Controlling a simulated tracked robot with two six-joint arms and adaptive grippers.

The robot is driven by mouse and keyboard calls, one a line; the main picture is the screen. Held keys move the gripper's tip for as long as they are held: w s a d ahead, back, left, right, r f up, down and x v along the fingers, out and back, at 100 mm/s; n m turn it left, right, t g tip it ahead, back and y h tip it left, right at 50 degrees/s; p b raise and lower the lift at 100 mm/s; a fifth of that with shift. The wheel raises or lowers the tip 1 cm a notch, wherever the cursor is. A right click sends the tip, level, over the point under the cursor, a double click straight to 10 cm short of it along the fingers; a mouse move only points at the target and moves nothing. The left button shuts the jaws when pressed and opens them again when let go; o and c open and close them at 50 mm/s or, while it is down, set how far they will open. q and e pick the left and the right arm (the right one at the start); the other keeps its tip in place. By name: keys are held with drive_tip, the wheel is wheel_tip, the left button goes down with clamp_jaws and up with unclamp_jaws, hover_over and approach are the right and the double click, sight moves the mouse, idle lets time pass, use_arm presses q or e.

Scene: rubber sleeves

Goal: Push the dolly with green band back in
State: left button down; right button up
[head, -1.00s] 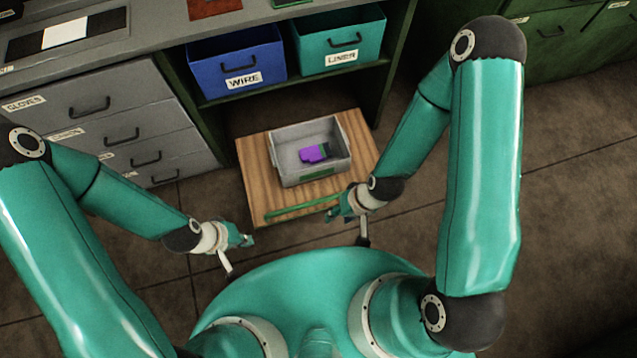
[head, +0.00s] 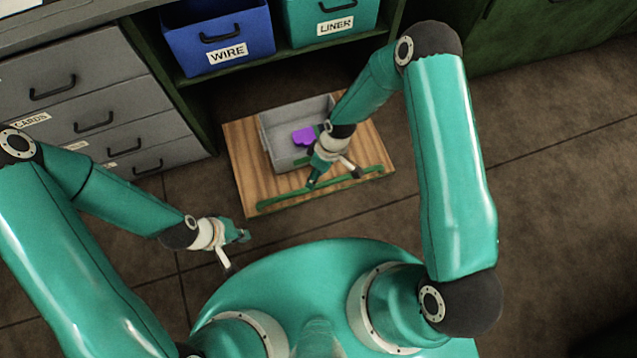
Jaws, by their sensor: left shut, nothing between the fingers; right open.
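The dolly (head: 240,165) is a wooden board on the floor with a green band (head: 275,202) along its front edge. It stands in front of the open bay under the shelf, partly out of it. A grey bin (head: 272,150) with a purple item (head: 303,136) inside sits on the dolly. My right gripper (head: 312,180) is open over the dolly's front part, close to the green band and covering part of the bin. I cannot tell whether it touches the band. My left gripper (head: 244,235) is shut and empty, over the floor in front of the dolly's left corner.
A blue WIRE bin (head: 222,50) and a teal LINER bin (head: 333,24) stand on the shelf above the bay. A grey drawer cabinet (head: 70,95) is at left. A dark green cabinet (head: 540,50) is at right. The floor right of the dolly is clear.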

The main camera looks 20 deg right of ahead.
drive_tip(key=w+f+n+h+b, duration=0.2)
drive_tip(key=w+f+n+b, duration=0.35)
drive_tip(key=f, duration=0.35)
drive_tip(key=n+g+h+b, duration=0.1)
drive_tip(key=n+h+b, duration=0.1)
drive_tip(key=n+b, duration=0.2)
approach(319, 185)
use_arm(q)
wheel_tip(319, 185, down, 15)
drive_tip(key=b, duration=0.2)
drive_tip(key=shift+r, duration=0.2)
use_arm(e)
drive_tip(key=shift+y, duration=0.3)
drive_tip(key=f, duration=0.3)
drive_tip(key=s+f, duration=0.1)
drive_tip(key=f, duration=0.5)
drive_tip(key=shift+s+d+f, duration=0.15)
drive_tip(key=shift+s+d, duration=0.1)
drive_tip(key=shift+s, duration=0.05)
clamp_jaws()
